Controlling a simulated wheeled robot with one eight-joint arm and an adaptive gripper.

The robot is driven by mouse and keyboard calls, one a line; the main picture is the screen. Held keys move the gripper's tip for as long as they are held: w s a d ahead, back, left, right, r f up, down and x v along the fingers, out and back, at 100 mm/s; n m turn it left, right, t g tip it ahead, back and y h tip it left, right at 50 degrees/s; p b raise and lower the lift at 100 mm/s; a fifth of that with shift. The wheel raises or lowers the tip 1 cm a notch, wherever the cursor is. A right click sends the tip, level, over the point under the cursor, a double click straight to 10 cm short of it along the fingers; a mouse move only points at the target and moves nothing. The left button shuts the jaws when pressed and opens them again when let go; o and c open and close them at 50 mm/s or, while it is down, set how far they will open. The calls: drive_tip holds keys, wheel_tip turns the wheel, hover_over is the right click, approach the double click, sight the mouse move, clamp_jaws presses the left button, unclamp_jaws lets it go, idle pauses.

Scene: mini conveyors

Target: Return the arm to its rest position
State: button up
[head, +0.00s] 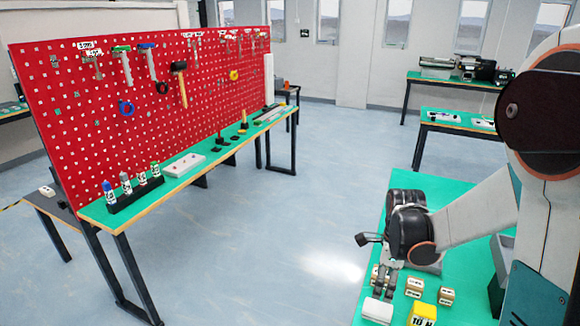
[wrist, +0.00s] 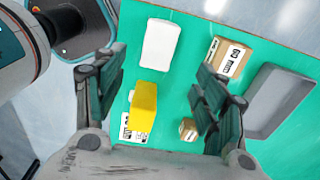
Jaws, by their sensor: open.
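My gripper (head: 382,281) hangs at the end of my arm over the left part of the green table (head: 398,183), fingers pointing down. In the wrist view my gripper (wrist: 160,100) has its fingers spread wide, with nothing held between them. A yellow box (wrist: 143,104) and a small cardboard box (wrist: 188,129) show below, in the gap between the fingers. A white box (wrist: 160,44) and a larger cardboard box (wrist: 228,58) lie farther up that picture. My arm is bent, reaching out over the table.
A grey tray (wrist: 279,101) lies at the right of the wrist view. In the head view a red pegboard (head: 150,110) with hanging tools stands behind a workbench (head: 190,177) at left. Clear blue floor (head: 280,240) separates the tables. More benches stand at the back right.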

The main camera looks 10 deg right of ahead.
drive_tip(key=s+a+r+n+t+p, duration=0.1)
drive_tip(key=a+r+n, duration=0.25)
drive_tip(key=r, duration=0.35)
drive_tip(key=s+a+r+n+t+p, duration=0.1)
drive_tip(key=a+r+n+t+p, duration=0.15)
drive_tip(key=r+n, duration=0.3)
drive_tip(key=a+r+n+p, duration=0.1)
drive_tip(key=a+r+n, duration=0.25)
drive_tip(key=r, duration=0.35)
drive_tip(key=s+a+f+n+t+b, duration=0.2)
drive_tip(key=s+a+n+t+b, duration=0.1)
drive_tip(key=s+n, duration=0.8)
drive_tip(key=shift+a+f+n+t+b, duration=0.15)
drive_tip(key=shift+a+n+t+b, duration=0.2)
drive_tip(key=shift+a+n+b, duration=0.35)
drive_tip(key=shift+o, duration=0.5)
drive_tip(key=shift+a, duration=0.1)
